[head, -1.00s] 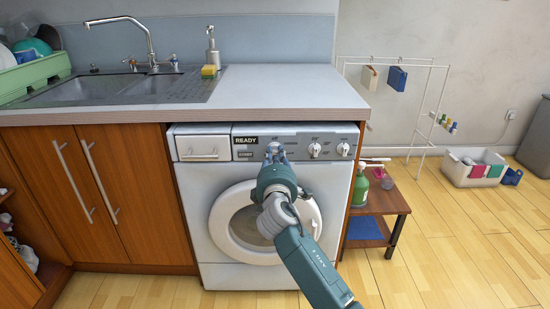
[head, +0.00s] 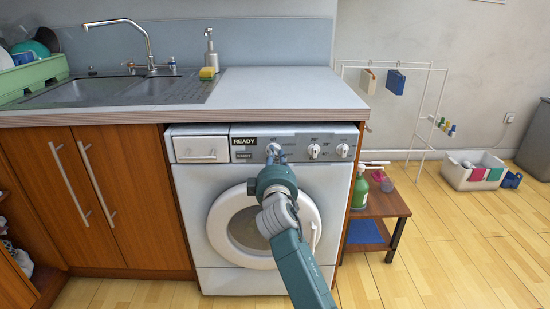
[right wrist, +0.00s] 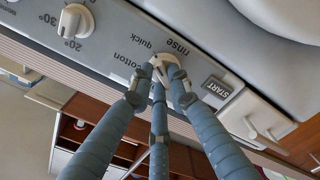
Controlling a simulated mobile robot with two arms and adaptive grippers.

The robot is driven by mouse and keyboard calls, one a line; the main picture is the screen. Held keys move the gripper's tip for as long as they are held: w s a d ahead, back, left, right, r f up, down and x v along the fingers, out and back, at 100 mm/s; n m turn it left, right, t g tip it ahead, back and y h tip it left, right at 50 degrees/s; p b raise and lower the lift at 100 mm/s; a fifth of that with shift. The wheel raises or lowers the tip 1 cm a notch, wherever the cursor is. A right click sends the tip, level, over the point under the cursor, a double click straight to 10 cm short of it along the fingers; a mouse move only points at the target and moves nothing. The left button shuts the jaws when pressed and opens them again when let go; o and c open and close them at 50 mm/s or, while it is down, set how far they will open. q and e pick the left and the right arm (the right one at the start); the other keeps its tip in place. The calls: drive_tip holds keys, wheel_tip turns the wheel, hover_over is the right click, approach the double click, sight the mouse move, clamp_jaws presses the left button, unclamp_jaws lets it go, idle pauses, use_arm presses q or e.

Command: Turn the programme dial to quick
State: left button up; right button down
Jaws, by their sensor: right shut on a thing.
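The white programme dial (right wrist: 168,64) is on the washing machine's control panel, between the START button and the temperature dial. In the right wrist view the panel appears upside down, with the words cotton, quick and rinse printed around the dial. My right gripper (right wrist: 160,82) is shut on the programme dial, its fingers on both sides. In the head view my right gripper (head: 273,152) reaches up to the panel and hides most of the dial. The fingers cover part of the dial, so I cannot tell exactly where its pointer stands. My left gripper is not in view.
The START button (right wrist: 216,87) is close beside the dial. The temperature dial (right wrist: 75,20) and another knob (head: 342,150) are farther along the panel. The display (head: 244,142) reads READY. The countertop (head: 285,85) overhangs the panel; the round door (head: 222,222) is below.

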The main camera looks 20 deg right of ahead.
drive_tip(key=shift+f, duration=0.2)
drive_tip(key=c, duration=1.6)
unclamp_jaws()
drive_tip(key=shift+r, duration=0.1)
drive_tip(key=shift+c, duration=0.2)
drive_tip(key=v, duration=1.2)
